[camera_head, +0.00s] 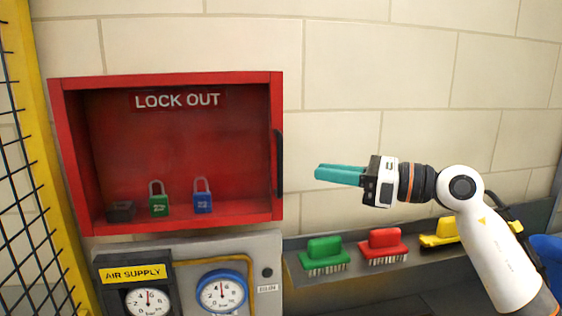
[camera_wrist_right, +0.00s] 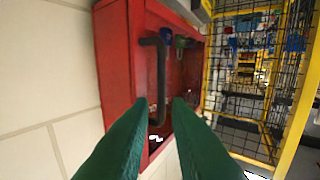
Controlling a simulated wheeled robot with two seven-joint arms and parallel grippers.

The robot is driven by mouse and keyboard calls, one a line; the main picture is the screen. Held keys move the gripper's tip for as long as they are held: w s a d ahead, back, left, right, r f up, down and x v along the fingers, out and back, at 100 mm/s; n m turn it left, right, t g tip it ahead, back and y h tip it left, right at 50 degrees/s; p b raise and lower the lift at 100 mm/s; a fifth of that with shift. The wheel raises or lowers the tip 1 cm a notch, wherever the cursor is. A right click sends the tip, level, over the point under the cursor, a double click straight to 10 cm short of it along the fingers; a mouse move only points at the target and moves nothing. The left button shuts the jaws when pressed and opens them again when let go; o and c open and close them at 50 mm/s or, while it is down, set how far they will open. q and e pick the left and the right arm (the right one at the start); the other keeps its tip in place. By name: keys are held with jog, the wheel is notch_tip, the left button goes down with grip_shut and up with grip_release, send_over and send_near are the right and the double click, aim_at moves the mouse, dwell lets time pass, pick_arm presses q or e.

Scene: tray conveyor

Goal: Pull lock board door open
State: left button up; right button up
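The red lock board (camera_head: 165,79), lettered LOCK OUT, is on the wall at the left in the head view. A dark vertical door handle (camera_head: 279,163) stands out at its right edge. The handle (camera_wrist_right: 161,75) also shows in the right wrist view, ahead of the fingertips. I cannot tell a separate door panel from the box. My right gripper (camera_head: 317,173) points left toward the handle, apart from it, with teal fingers. In the right wrist view its fingers (camera_wrist_right: 158,106) are spread with a gap and nothing between them. My left gripper is not in view.
A black padlock (camera_head: 121,211), a green padlock (camera_head: 159,204) and a blue padlock (camera_head: 202,200) stand inside the board. Gauges (camera_head: 222,293) sit below. Green (camera_head: 324,252), red (camera_head: 383,244) and yellow (camera_head: 440,233) brushes lie on a grey shelf. A yellow-framed mesh fence (camera_head: 42,130) stands left.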

jog(key=p, duration=0.4)
send_over(280, 195)
jog(key=shift+w, duration=0.3)
jog(key=shift+c, duration=0.2)
grip_shut()
